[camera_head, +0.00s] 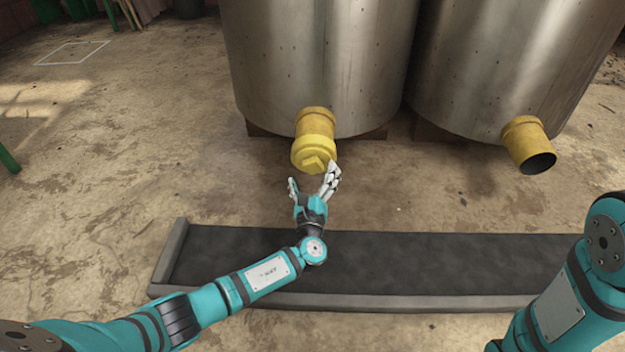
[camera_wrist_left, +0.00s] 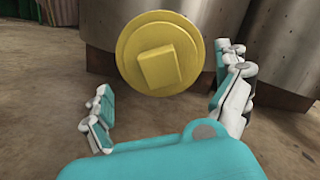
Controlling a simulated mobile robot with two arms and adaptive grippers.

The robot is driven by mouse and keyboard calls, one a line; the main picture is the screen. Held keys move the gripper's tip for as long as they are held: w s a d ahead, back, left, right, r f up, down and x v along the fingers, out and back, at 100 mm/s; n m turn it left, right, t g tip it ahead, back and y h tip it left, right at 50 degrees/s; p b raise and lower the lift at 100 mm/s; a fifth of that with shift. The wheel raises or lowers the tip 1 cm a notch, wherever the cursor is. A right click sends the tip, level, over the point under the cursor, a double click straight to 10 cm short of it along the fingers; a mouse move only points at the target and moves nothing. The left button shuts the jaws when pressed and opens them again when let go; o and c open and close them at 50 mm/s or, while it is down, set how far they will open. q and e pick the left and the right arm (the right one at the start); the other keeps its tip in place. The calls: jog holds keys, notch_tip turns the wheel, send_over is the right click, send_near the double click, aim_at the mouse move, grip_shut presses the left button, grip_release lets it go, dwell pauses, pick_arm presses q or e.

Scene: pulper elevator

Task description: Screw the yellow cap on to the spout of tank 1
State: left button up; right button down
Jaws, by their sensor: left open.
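The yellow cap (camera_head: 315,154) sits at the mouth of the yellow spout (camera_head: 316,120) of the left steel tank (camera_head: 315,60). I cannot tell how tightly it is seated. In the left wrist view the cap (camera_wrist_left: 160,53) shows as a round disc with a raised square block at its middle. My left gripper (camera_head: 312,178) is open and empty, just in front of and below the cap. Its fingers (camera_wrist_left: 165,100) stand wide apart, apart from the cap in the left wrist view. My right arm shows at the right edge; its gripper is out of view.
A second steel tank (camera_head: 505,60) stands at the right with an uncapped yellow spout (camera_head: 527,143). A low dark trough with a grey rim (camera_head: 172,262) runs across the floor below my left gripper. The concrete floor at left is mostly clear.

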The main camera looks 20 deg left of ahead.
aim_at(313, 169)
pick_arm(q)
jog(key=shift+w+a+r, duration=0.1)
jog(key=shift+w+a, duration=0.05)
jog(key=shift+w, duration=0.55)
jog(key=shift+x, duration=1.2)
jog(key=shift+c, duration=0.3)
